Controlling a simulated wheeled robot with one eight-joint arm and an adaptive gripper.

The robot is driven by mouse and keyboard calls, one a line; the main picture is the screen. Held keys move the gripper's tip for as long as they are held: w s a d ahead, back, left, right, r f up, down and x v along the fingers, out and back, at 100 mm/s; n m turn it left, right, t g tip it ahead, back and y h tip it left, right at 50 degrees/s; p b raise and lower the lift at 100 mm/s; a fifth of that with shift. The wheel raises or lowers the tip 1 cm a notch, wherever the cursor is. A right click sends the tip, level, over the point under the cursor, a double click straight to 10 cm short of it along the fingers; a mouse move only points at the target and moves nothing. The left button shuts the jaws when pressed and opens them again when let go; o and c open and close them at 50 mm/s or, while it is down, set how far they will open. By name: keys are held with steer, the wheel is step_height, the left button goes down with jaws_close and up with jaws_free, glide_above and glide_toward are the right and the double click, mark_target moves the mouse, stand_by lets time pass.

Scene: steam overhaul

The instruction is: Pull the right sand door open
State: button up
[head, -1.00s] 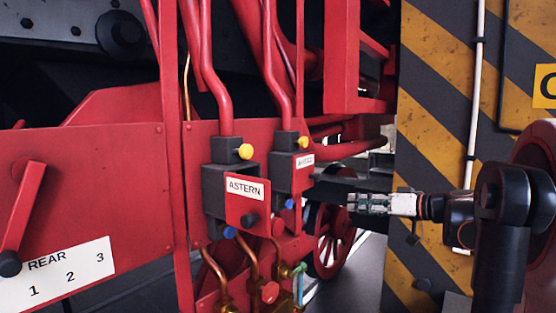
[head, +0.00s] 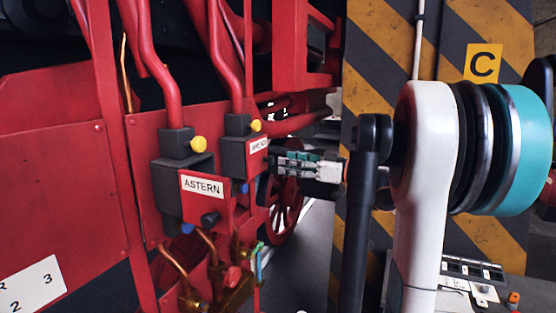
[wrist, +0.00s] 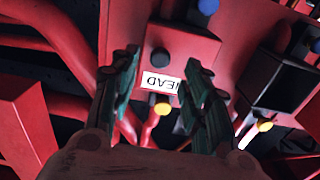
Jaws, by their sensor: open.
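The right sand door is the red plate (head: 257,163) labelled AHEAD on the right dark box. It looks shut. In the wrist view the door (wrist: 190,50) is upside down, with its black knob (wrist: 160,61) in plain sight. My gripper (head: 274,160) is open and empty, pointing left at this door. In the wrist view its two fingers (wrist: 163,60) stand either side of the knob and label in the picture. I cannot tell whether the fingertips reach the knob.
The left box has a red ASTERN door (head: 200,200) with a black knob. A yellow knob (head: 198,145) sits above it. Copper pipes and brass valves (head: 235,285) hang below. Red pipes rise above. A striped pillar (head: 480,30) marked C stands at the right.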

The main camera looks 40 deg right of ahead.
mark_target(273, 161)
steer(key=shift+x, duration=2.2)
jaws_close()
